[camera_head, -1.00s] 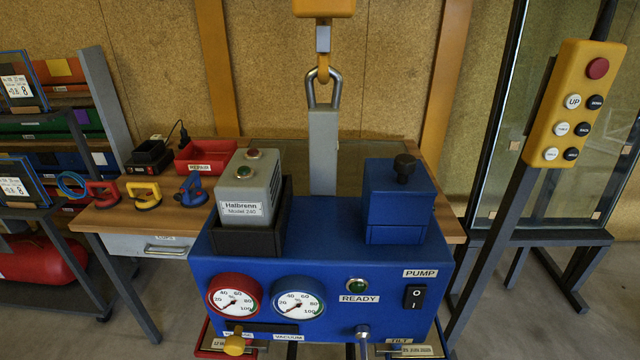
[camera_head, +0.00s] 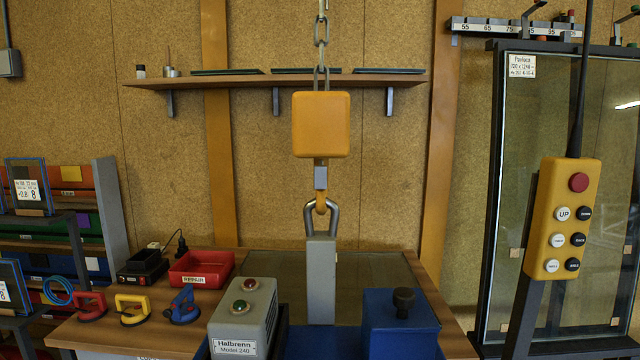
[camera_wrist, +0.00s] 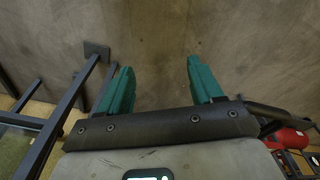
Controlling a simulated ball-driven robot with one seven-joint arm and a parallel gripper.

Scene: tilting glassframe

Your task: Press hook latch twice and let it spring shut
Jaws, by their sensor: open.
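The hook (camera_head: 321,200) hangs under a yellow hoist block (camera_head: 320,125) in the head view. It passes through the shackle (camera_head: 321,216) on top of a grey upright bar (camera_head: 321,280) of the blue lifting device (camera_head: 402,322). The latch on the hook is too small to make out, so I cannot tell its position. My gripper (camera_wrist: 157,88) shows only in the wrist view. Its two teal fingers are apart with nothing between them, above a bare grey-brown floor. It is away from the hook, which the wrist view does not show.
A yellow button pendant (camera_head: 563,218) stands at right before a framed glass pane (camera_head: 515,130). A wooden shelf (camera_head: 200,81) runs behind the hoist chain. A bench (camera_head: 150,325) at left holds suction cups and a red bin (camera_head: 201,268). Dark metal legs (camera_wrist: 75,110) stand left of my gripper.

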